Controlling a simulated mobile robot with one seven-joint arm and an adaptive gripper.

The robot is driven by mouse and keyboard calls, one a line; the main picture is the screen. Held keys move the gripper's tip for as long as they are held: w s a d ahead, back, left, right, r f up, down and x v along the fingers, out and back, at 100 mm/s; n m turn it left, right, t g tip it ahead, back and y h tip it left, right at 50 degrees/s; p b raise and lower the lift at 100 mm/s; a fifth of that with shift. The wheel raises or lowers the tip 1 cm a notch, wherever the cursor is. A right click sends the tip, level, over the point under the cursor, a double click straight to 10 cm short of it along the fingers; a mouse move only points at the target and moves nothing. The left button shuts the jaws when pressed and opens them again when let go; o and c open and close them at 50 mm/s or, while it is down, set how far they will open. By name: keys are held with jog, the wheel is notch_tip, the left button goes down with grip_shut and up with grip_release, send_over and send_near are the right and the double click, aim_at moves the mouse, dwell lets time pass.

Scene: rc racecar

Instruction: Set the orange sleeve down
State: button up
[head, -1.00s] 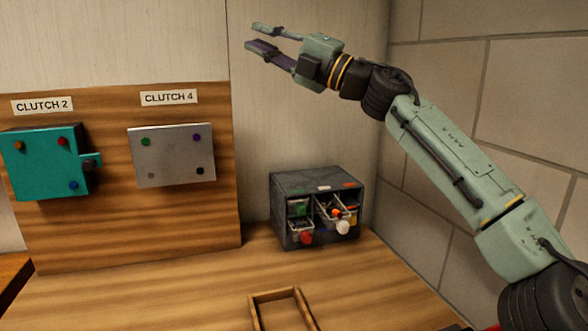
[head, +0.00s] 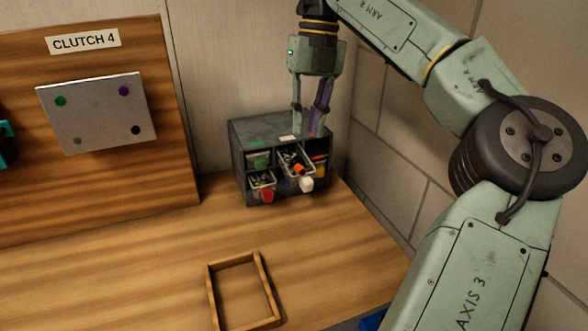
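A small orange piece (head: 299,169) shows at the front of an open middle drawer in the dark parts cabinet (head: 242,160). It is too small to tell whether it is the orange sleeve. My gripper (head: 308,133) points down at the top right of the cabinet, above and behind the open drawers. Its two fingers are apart, and I see nothing held between them. I cannot tell whether the fingertips touch the cabinet top.
A shallow wooden frame tray (head: 267,283) lies empty on the wooden bench (head: 130,270). A white piece (head: 306,184) and a red piece (head: 266,195) show at the cabinet front. The bench left of the cabinet is clear.

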aim_at(300, 166)
jog(key=shift+s+a+f+p, duration=0.15)
jog(key=shift+f+p, duration=0.1)
jog(key=shift+f, duration=1.1)
jog(key=shift+a+f+p, duration=0.15)
jog(key=shift+f+p, duration=0.15)
jog(key=shift+f, duration=1)
jog(key=shift+s+a+f+p, duration=0.15)
jog(key=shift+f+p, duration=0.1)
jog(key=shift+f, duration=1.1)
jog(key=c, duration=0.4)
jog(key=shift+o, duration=0.2)
jog(key=shift+r, duration=0.1)
